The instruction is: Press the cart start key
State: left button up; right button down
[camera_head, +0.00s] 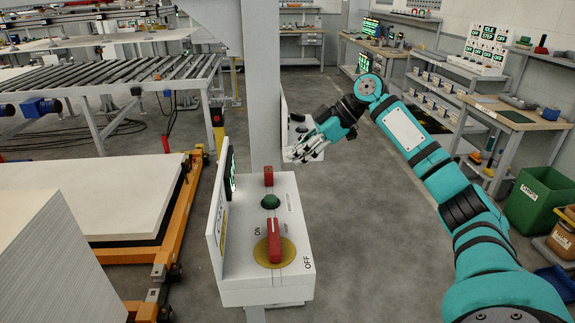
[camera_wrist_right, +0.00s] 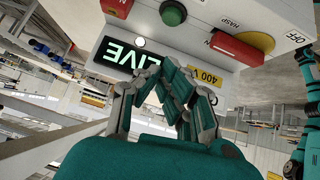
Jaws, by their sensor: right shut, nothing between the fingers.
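My right gripper (camera_head: 292,155) is shut and empty, its fingers pointing left, just right of the grey post. In the right wrist view its fingers (camera_wrist_right: 170,78) show in front of a white control box, beside a lit "LIVE" display (camera_wrist_right: 122,65); I cannot tell whether they touch it. In the head view a white control box (camera_head: 235,283) stands nearer, carrying a green round button (camera_head: 270,202), a red rotary handle (camera_head: 274,242) on a yellow disc, and a smaller red part (camera_head: 268,176). No control is readably labelled as the cart start key. My left gripper is out of view.
The grey post (camera_head: 263,90) rises behind the near box. Another white panel (camera_head: 284,112) shows partly behind the post and my gripper. An orange cart (camera_head: 180,225) with white sheets stands left, a roller conveyor (camera_head: 120,72) behind it. The floor (camera_head: 370,230) to the right is clear.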

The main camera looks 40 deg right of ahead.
jog(key=p, duration=0.2)
send_over(273, 198)
jog(key=f, duration=0.6)
jog(key=shift+a, duration=0.2)
notch_tip(273, 198, down, 3)
jog(key=shift+d+r+p, duration=0.15)
jog(key=shift+r+p, duration=0.05)
jog(key=shift+p, duration=0.35)
jog(key=shift+d+f, duration=0.1)
jog(key=shift+f, duration=0.6)
jog(key=shift+w, duration=0.1)
